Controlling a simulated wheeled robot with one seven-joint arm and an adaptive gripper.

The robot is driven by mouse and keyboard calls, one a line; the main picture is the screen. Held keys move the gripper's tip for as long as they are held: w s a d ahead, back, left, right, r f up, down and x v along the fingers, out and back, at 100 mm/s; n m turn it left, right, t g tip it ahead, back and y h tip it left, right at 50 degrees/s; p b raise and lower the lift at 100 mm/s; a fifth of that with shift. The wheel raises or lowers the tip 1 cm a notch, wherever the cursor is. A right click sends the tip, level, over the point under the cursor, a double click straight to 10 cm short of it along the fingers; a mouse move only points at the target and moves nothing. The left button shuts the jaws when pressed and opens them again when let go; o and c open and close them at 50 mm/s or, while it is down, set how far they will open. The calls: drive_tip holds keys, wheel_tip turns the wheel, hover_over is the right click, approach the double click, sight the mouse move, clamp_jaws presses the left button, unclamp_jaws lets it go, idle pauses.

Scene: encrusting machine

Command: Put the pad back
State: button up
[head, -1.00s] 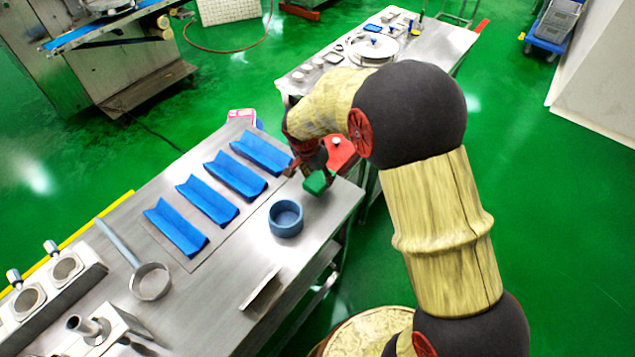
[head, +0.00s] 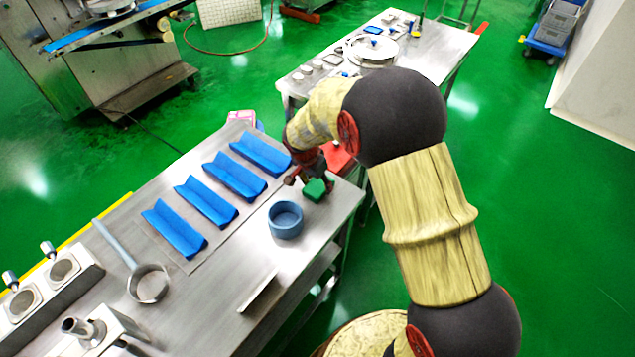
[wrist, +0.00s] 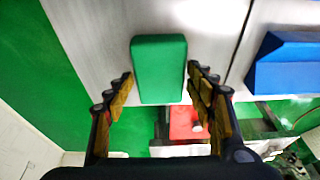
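The pad is a green rectangular block (head: 315,190), seen near the right end of the near steel table, beyond the blue bowl. In the wrist view the pad (wrist: 159,68) is upright in the picture between the fingertips of my gripper (wrist: 160,76).
A round blue bowl (head: 286,221) stands close by on the near table (head: 230,275). Several blue angled troughs (head: 235,178) lie to the left. A ladle (head: 150,284) lies at front left. A red object (head: 341,155) is just beyond my gripper.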

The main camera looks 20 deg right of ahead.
sight(312, 192)
drive_tip(key=shift+o, duration=1.1)
drive_tip(key=shift+r, duration=0.15)
drive_tip(key=shift+r+p, duration=0.25)
drive_tip(key=shift+p, duration=0.05)
drive_tip(key=p+v, duration=0.2)
drive_tip(key=v, duration=1)
drive_tip(key=s+d+r+n+t+y, duration=0.1)
drive_tip(key=s+r+n, duration=0.1)
drive_tip(key=s+r, duration=0.45)
drive_tip(key=s+d+r+n+t, duration=0.1)
drive_tip(key=s+d+r+n, duration=0.15)
drive_tip(key=s+r, duration=0.35)
drive_tip(key=s+r+n, duration=0.3)
drive_tip(key=s, duration=0.4)
drive_tip(key=s+r+n+t+y, duration=0.1)
drive_tip(key=s+r+n, duration=0.2)
drive_tip(key=s, duration=0.5)
drive_tip(key=shift+s+a+t+y, duration=0.15)
drive_tip(key=shift+a+t+y, duration=0.05)
drive_tip(key=shift+t+y, duration=0.1)
